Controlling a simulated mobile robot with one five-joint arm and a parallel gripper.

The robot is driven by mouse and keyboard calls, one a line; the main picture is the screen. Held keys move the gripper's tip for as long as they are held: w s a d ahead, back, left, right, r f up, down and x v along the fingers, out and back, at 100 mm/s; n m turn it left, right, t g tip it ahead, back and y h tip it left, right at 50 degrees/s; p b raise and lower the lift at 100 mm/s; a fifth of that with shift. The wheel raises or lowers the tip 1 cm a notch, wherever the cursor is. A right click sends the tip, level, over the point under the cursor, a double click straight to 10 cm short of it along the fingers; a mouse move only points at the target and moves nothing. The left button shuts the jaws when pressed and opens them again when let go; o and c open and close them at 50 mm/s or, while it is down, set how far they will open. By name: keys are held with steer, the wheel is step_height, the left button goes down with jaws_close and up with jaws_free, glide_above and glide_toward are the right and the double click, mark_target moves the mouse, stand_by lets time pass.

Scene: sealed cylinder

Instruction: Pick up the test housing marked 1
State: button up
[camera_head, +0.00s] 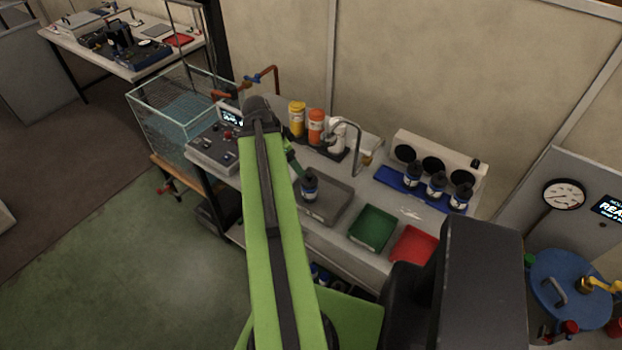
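Several dark cylindrical housings with blue and white bands are in view; their numbers are too small to read, so I cannot tell which is marked 1. One housing (310,188) is upright at the grey tray (335,205) on the bench. Three more stand in a row on the blue mat at the right: the left one (412,176), the middle one (436,186) and the right one (461,199). My gripper (304,175) is at the top of the housing by the grey tray, largely hidden behind my green arm. Its fingers are too small to read.
A green bin (372,229) and a red bin (414,248) sit at the bench front. Yellow and orange bottles (306,122) and a curved tap (357,140) stand behind the grey tray.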

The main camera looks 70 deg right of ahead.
mark_target(313, 185)
steer(key=b+x, duration=1.6)
steer(key=x, duration=0.2)
steer(key=shift+b, duration=0.4)
steer(key=shift+r, duration=0.25)
steer(key=shift+s, duration=0.1)
jaws_close()
